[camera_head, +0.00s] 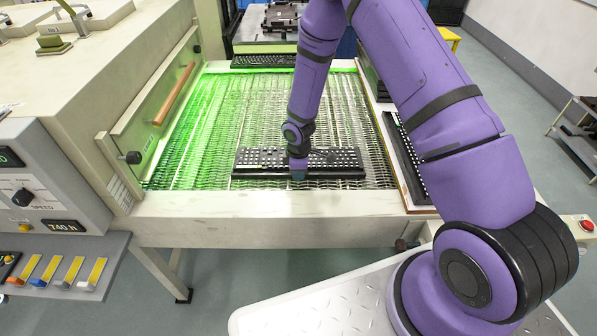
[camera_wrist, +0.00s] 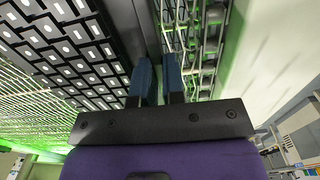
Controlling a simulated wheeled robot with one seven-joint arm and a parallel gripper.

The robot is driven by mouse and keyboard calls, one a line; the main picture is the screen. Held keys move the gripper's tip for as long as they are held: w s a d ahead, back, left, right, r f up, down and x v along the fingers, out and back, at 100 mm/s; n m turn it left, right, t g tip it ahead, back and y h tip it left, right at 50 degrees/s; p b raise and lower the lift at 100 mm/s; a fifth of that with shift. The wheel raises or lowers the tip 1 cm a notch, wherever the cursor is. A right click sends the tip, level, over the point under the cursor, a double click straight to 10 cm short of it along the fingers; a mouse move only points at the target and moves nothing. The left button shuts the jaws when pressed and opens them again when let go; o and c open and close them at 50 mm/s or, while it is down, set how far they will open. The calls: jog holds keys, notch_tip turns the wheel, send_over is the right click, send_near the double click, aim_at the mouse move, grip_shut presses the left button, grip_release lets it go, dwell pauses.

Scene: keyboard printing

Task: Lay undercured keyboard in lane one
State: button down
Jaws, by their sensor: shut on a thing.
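A black keyboard with pale key legends (camera_head: 255,163) is at the near part of the wire mesh conveyor belt (camera_head: 200,170), lengthwise across the picture. My gripper (camera_head: 298,172) comes down on its near long edge and is shut on it. In the wrist view, the blue fingers (camera_wrist: 158,80) close on the edge of the keyboard (camera_wrist: 65,50). The keyboard is level and over the mesh; whether it touches the mesh I cannot tell. My arm hides part of its middle.
Another keyboard (camera_head: 264,61) lies across the belt's far end. More keyboards stand along the right side, one (camera_head: 407,160) on a white-edged ledge. The oven housing (camera_head: 90,75) with a green glow is at left. A front rail (camera_head: 270,204) borders the belt.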

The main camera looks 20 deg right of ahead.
jog(key=c, duration=1.1)
grip_release()
jog(key=shift+f, duration=0.1)
jog(key=shift+r, duration=3.5)
